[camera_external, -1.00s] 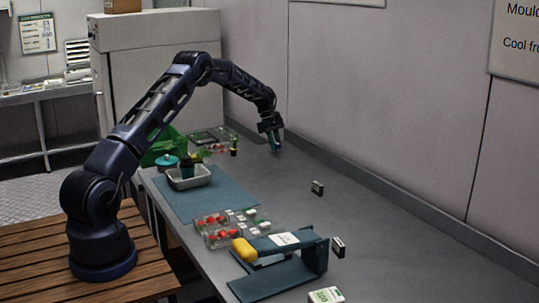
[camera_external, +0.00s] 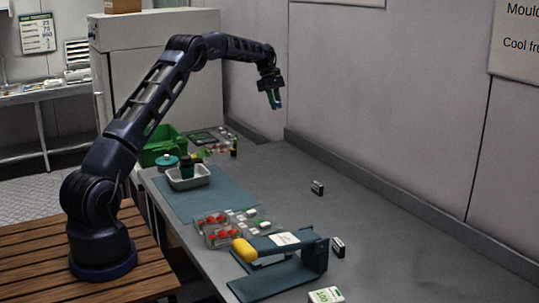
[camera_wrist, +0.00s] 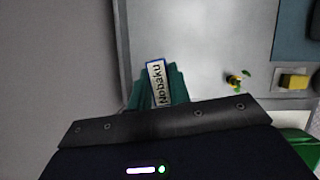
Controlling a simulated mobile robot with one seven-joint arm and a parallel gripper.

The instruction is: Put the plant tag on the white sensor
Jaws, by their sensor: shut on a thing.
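My gripper (camera_external: 273,100) is raised high above the far end of the grey bench, near the wall. Its teal fingers are shut on the plant tag (camera_wrist: 158,80), a small white label with dark lettering and a blue edge, seen between them in the wrist view. The tag is too small to make out in the external view. Several small white pieces (camera_external: 250,213) lie beside the berry punnets. Small black-and-white blocks stand on the bench, one mid-bench (camera_external: 317,187) and one nearer (camera_external: 338,246). I cannot tell which item is the white sensor.
Berry punnets (camera_external: 222,236), a white tray (camera_external: 189,182) on a blue mat (camera_external: 215,205) and a green crate (camera_external: 155,150) line the left side. The bench's right side is mostly clear.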

